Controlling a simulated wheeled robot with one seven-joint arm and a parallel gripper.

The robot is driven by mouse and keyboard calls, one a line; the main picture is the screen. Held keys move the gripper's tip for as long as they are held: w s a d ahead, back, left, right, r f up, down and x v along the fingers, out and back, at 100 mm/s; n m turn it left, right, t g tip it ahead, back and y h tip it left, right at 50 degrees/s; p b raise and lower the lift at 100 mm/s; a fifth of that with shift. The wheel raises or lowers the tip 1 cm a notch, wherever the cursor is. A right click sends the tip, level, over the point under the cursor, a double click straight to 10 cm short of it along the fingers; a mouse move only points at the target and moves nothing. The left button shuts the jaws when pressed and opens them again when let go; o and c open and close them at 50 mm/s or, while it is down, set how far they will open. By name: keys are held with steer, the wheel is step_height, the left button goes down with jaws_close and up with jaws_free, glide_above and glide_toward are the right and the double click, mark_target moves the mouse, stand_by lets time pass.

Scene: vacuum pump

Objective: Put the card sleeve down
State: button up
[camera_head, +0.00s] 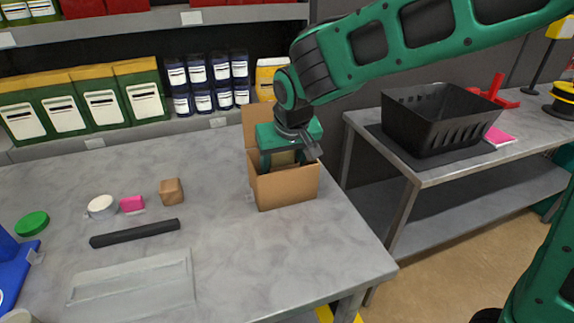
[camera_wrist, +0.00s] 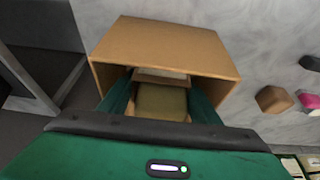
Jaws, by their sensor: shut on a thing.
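My gripper (camera_head: 283,166) reaches down into the open top of a brown cardboard box (camera_head: 287,189) near the right edge of the grey table. It is shut on a tan piece, which I take to be the card sleeve (camera_head: 284,158). In the wrist view the sleeve (camera_wrist: 162,100) shows between the two green fingers, inside the box walls. The box (camera_wrist: 165,42) surrounds the fingers there. The sleeve's lower part is hidden, and I cannot tell whether it touches the box floor.
A small brown block (camera_head: 171,191), a pink block (camera_head: 132,204), a white round piece (camera_head: 102,207) and a black bar (camera_head: 135,233) lie left of the box. A clear tray (camera_head: 135,280) lies in front. A black basket (camera_head: 436,118) stands on the right-hand bench. Table right of the tray is clear.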

steer(key=shift+f, duration=0.55)
steer(key=o, duration=1.1)
steer(key=shift+r, duration=0.1)
steer(key=shift+r, duration=0.4)
steer(key=v, duration=1.2)
steer(key=shift+s+r, duration=0.1)
steer(key=shift+d, duration=0.15)
